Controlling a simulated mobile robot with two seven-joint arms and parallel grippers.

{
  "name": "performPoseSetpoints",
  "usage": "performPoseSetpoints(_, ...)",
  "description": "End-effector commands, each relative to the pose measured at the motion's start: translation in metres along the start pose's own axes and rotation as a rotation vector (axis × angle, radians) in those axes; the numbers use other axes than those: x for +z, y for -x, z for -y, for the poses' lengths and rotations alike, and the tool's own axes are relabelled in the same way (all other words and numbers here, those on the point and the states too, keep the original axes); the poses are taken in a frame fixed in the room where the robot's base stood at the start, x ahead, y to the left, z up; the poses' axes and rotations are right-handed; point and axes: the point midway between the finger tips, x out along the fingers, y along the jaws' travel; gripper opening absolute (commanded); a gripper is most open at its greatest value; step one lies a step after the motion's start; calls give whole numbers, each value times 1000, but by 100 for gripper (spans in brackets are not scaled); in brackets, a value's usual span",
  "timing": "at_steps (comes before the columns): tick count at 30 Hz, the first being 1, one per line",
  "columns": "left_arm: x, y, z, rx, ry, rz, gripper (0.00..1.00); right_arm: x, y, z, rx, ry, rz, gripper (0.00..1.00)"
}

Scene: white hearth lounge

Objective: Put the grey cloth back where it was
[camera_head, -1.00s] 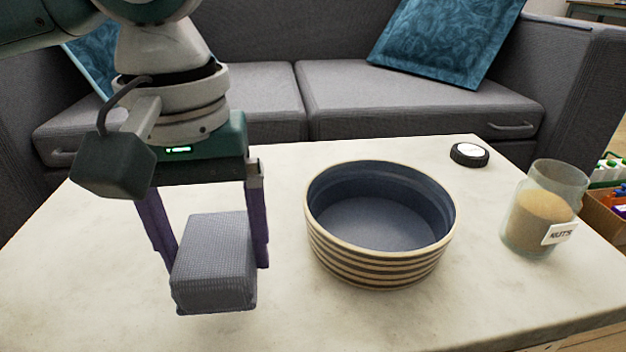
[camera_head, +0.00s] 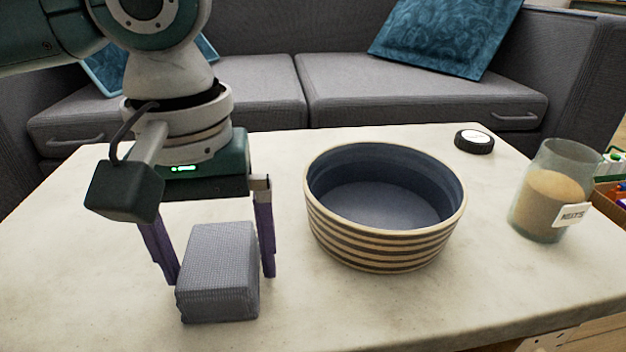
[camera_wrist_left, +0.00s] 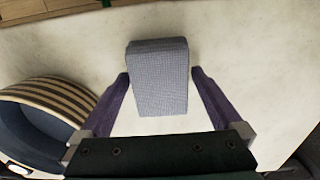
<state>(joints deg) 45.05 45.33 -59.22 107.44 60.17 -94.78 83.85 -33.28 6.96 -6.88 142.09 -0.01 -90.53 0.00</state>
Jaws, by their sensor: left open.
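The grey cloth (camera_head: 220,272) is a folded, block-shaped bundle lying on the pale table (camera_head: 330,305), left of the striped bowl. My left gripper (camera_head: 222,278) is open, with its purple fingers on either side of the cloth. In the left wrist view the cloth (camera_wrist_left: 158,78) lies between and beyond the fingertips (camera_wrist_left: 160,75), with a gap on each side. My right gripper is not in view.
A striped bowl (camera_head: 385,238) with a blue inside stands empty just right of the gripper. A grey sofa (camera_head: 420,90) stands behind the table.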

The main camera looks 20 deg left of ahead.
Motion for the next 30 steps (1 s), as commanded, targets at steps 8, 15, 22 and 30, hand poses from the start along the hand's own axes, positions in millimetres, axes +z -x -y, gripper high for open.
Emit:
performPoseSetpoints(8,0,41,0,1,0,-1,100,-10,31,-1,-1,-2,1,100)
performPoseSetpoints(15,0,94,0,1,0,0,100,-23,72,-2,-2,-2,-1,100)
performPoseSetpoints(22,0,120,0,0,0,1,100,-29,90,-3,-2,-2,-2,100)
performPoseSetpoints(30,41,97,-31,126,-266,-1,100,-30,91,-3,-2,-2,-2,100)
